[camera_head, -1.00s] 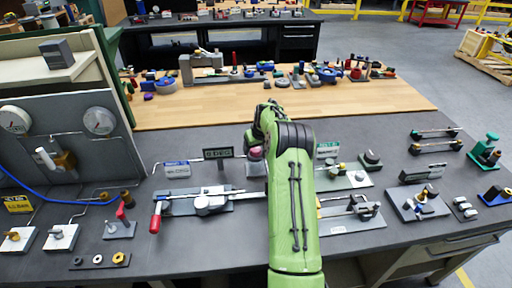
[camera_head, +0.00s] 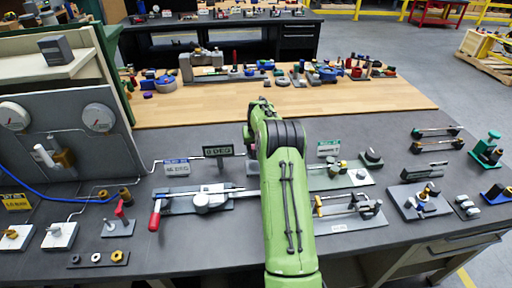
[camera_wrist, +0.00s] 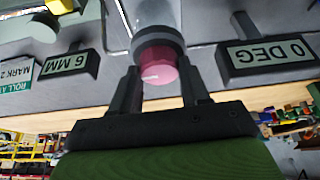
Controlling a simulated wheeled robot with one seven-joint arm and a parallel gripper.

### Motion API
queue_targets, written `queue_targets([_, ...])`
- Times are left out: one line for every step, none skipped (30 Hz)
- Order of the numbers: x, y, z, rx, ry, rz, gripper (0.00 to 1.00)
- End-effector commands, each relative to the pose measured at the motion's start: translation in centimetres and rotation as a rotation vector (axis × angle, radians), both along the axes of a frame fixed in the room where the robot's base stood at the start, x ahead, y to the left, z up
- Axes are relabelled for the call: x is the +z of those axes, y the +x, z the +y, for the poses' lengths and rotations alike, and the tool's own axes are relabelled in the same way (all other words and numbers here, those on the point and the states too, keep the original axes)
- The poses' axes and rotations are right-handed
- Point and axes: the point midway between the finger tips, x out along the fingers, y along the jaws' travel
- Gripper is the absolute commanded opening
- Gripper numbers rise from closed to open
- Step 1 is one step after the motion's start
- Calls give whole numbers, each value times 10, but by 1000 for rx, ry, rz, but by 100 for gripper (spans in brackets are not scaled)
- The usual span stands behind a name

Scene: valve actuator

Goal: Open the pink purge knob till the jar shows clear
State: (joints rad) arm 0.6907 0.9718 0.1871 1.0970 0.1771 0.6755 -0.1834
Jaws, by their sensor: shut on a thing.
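The pink knob (camera_wrist: 158,68) sits between the two fingers of my gripper (camera_wrist: 161,80) in the wrist view, with a pale mark on its face. My gripper is shut on it, one finger on each side. A dark grey collar (camera_wrist: 157,42) and a pale, translucent-looking cylinder (camera_wrist: 155,12) adjoin the knob; I cannot tell whether this is the jar. In the wrist view, upside down, a sign (camera_wrist: 268,53) reads 0 DEG. The DEG sign (camera_head: 222,149) also stands left of my arm in the head view.
A red-handled fixture (camera_head: 200,201) lies left of my arm on the dark bench (camera_head: 290,270). Small fixtures stand to the right. A 6 MM sign (camera_wrist: 70,64) is beside the knob in the wrist view. Two gauges (camera_head: 98,118) are on the left panel.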

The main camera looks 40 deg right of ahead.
Motion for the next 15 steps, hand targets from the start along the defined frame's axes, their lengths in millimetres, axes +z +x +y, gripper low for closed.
queue_targets([0,0,0,-4,1,1,15])
queue_targets([0,0,0,-4,2,1,15])
queue_targets([0,0,0,-4,2,1,15])
queue_targets([0,0,0,-3,2,1,15])
queue_targets([0,0,0,-3,2,1,15])
queue_targets([0,0,1,-3,2,1,15])
queue_targets([0,0,1,-3,2,1,15])
queue_targets([0,0,0,-2,2,1,50])
queue_targets([0,0,0,-2,2,1,56])
queue_targets([0,0,0,-2,2,1,61])
queue_targets([0,0,0,-2,2,1,65])
queue_targets([0,0,0,-2,2,1,71])
queue_targets([0,0,0,-2,2,1,71])
queue_targets([0,0,0,-1,1,1,71])
queue_targets([0,0,0,-1,1,1,71])
